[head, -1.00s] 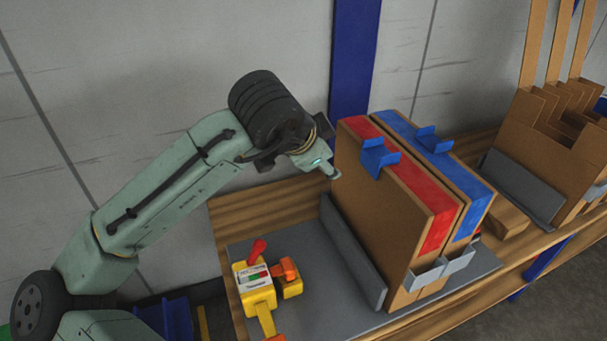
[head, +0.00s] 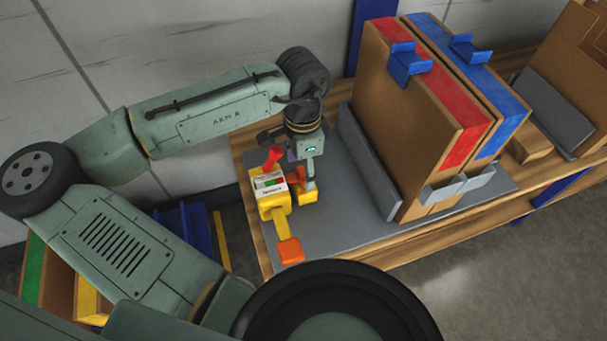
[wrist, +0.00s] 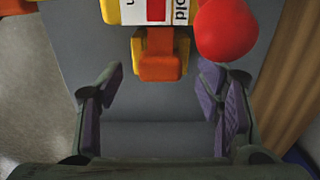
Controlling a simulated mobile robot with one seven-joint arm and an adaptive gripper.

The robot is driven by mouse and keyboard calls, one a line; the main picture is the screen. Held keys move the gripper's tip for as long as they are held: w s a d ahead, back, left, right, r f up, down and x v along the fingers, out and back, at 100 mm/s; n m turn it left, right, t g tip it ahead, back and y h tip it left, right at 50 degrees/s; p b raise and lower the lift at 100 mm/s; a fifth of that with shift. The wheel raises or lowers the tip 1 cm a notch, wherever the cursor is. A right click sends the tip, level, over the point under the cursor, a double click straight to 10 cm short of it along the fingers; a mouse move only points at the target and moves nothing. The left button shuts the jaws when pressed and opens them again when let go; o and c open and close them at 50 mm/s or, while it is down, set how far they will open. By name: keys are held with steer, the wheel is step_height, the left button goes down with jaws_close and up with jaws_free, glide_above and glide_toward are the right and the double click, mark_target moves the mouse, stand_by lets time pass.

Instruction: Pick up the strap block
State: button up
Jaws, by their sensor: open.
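A yellow device with a white label (head: 268,186), which looks like the strap block, lies on the grey mat. It has a red knob (head: 271,158), an orange-ended yellow arm toward the front (head: 290,250), and a yellow-and-orange side piece (head: 308,196). My gripper (head: 308,180) points down over that side piece. In the wrist view the open gripper (wrist: 160,78) has its fingers wide apart, with the orange side piece (wrist: 160,60) just ahead between the fingertip lines. The red knob (wrist: 227,28) is near the right finger. I see no clear contact; the label is partly cut off there.
The grey mat (head: 335,235) lies on a wooden bench. A grey upright rail (head: 368,165) and tall cardboard-sided panels with red (head: 440,85) and blue (head: 480,75) tops stand to the right. Blue hooks sit on top. Bare mat lies in front of the rail.

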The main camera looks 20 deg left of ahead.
mark_target(303, 172)
steer(key=shift+f, duration=1.3)
steer(key=shift+c, duration=0.5)
steer(key=c, duration=1.1)
steer(key=shift+w+r, duration=0.1)
steer(key=shift+c, duration=0.2)
step_height(303, 172, up, 18)
steer(key=shift+b, duration=0.4)
steer(key=o, duration=0.6)
steer(key=c, duration=0.4)
